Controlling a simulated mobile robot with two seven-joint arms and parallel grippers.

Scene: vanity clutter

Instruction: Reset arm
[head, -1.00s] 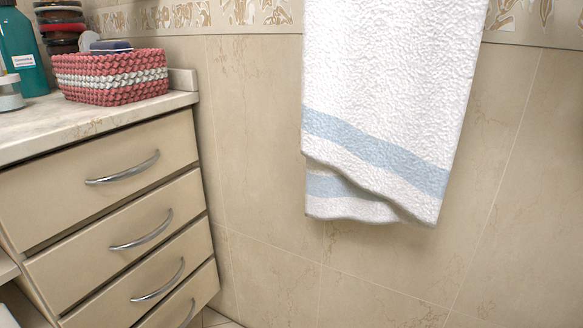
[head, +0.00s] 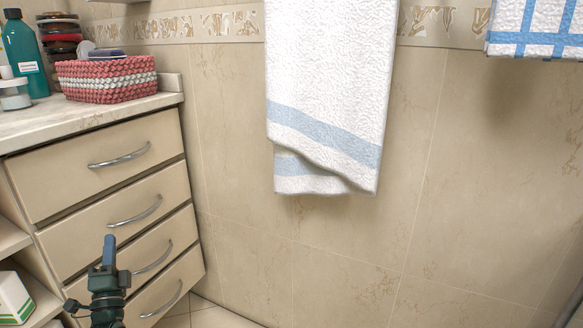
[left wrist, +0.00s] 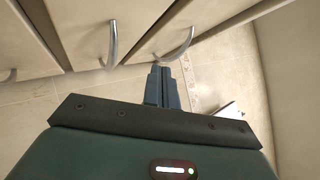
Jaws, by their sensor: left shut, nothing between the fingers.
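My left gripper (head: 109,250) is at the lower left of the head view, in front of the drawer unit (head: 60,207). Its blue fingers point up and are together with nothing between them. In the left wrist view the shut fingers (left wrist: 162,84) show at the centre, near two curved drawer handles (left wrist: 180,48). I cannot tell whether the fingers touch the drawer front, but a gap seems to show around them. My right gripper does not show in any view.
A pink and white woven basket (head: 105,81) and a teal bottle (head: 24,55) stand on the counter (head: 95,113). A white towel with a blue stripe (head: 325,95) hangs on the tiled wall. A checked towel (head: 535,30) hangs at the upper right. A box (head: 14,298) sits on a low shelf.

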